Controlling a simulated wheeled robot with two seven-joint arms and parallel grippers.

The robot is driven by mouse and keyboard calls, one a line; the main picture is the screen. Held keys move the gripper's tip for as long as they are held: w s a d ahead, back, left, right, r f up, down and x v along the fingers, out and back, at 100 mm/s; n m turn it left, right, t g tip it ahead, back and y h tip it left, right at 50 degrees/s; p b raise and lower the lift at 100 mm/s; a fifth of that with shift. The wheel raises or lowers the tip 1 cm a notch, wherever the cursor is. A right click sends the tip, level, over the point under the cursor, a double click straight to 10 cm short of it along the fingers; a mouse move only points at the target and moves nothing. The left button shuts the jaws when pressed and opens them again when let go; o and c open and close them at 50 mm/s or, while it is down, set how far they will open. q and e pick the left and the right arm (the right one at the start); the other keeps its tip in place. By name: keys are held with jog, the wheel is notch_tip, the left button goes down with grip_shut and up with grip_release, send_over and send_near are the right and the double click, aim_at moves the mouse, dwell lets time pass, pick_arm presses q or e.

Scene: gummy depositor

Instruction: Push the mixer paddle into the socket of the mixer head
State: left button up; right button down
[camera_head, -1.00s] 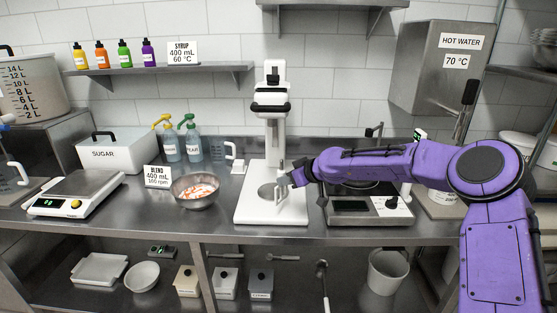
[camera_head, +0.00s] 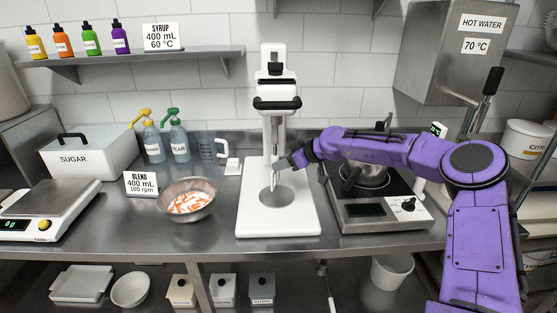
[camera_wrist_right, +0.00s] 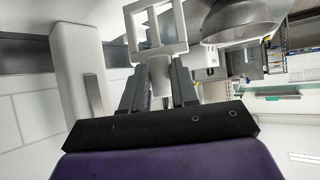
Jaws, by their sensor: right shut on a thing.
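The white mixer (camera_head: 278,85) stands on the counter, its head above a flat white base (camera_head: 300,222) with a round grey plate. A grey shaft hangs below the mixer head; the socket opening cannot be made out. My right gripper (camera_head: 281,164) is beside the shaft and shut on the white mixer paddle (camera_head: 271,184). The paddle hangs above the base below the head. Its open rectangular frame shows beyond my right fingertips (camera_wrist_right: 160,62) in the right wrist view (camera_wrist_right: 129,28). Whether its upper end touches the shaft cannot be told. My left gripper is not in view.
A metal bowl (camera_head: 165,207) with orange and white contents stands left of the mixer. A cooktop (camera_head: 414,219) with a pot (camera_head: 364,182) is at the right, under my right arm.

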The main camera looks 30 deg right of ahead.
pick_arm(q)
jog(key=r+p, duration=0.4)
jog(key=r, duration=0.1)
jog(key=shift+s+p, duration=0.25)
jog(key=shift+p, duration=0.1)
pick_arm(e)
notch_tip(320, 180, up, 7)
jog(key=shift+s+f, duration=0.2)
jog(key=shift+s, duration=0.15)
jog(key=shift+r, duration=0.1)
pick_arm(q)
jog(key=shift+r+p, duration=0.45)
jog(key=shift+p, duration=0.1)
pick_arm(e)
jog(key=shift+r, duration=0.7)
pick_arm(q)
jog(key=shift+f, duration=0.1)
pick_arm(e)
jog(key=shift+f, duration=0.15)
